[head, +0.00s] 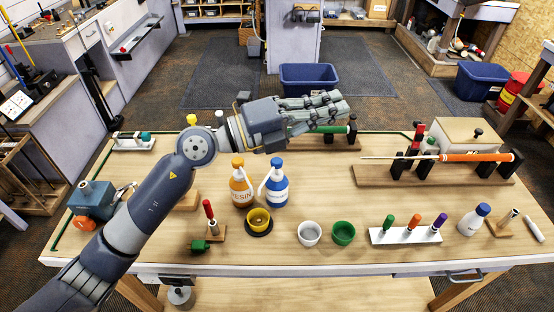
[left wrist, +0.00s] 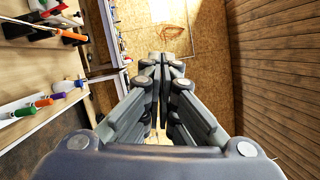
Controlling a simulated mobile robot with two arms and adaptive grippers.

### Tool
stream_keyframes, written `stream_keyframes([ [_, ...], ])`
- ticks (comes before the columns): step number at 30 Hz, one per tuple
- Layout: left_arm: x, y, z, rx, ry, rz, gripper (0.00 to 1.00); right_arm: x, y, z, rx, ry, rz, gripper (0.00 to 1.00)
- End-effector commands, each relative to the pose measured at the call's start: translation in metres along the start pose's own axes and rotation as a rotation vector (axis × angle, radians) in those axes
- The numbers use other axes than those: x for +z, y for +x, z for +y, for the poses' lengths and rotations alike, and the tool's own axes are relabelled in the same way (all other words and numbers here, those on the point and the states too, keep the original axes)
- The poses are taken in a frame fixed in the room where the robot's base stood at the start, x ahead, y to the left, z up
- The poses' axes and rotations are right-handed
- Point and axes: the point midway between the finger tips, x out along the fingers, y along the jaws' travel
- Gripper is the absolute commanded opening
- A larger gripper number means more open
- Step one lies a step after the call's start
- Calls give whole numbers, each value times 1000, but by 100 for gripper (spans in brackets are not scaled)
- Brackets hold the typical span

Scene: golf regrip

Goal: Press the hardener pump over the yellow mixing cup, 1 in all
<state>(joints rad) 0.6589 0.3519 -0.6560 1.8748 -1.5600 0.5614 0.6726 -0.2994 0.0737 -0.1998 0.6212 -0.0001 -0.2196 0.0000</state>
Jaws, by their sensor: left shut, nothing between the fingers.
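The blue hardener bottle (head: 277,192) stands upright on the bench with a pump on top. The orange resin bottle (head: 241,190) stands just left of it, also with a pump. The yellow mixing cup (head: 259,221) sits on a round black base (head: 259,231) in front of the two bottles. I cannot see clearly into the cup. My left gripper (head: 342,108) is shut and empty, above the bench's far side, beyond and right of the hardener bottle. Its closed fingers also show in the left wrist view (left wrist: 166,64). My right gripper is not in view.
A white cup (head: 309,233) and a green cup (head: 343,233) stand right of the yellow cup. A white rack (head: 405,236) holds several coloured-handled tools. A club with an orange grip (head: 475,157) lies across black supports. A red-handled tool (head: 209,212) stands left of the yellow cup.

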Motion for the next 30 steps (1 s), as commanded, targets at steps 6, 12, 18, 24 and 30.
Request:
stream_keyframes([
  [6,21,-8,62,437,224,126,0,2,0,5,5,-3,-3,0],
  [12,69,-47,98,797,338,111,0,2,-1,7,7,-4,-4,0],
  [18,97,-74,106,966,374,72,0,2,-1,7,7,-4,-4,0],
  [24,102,-79,107,995,379,63,0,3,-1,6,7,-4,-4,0],
  [30,101,-78,107,992,378,64,0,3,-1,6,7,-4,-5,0],
])
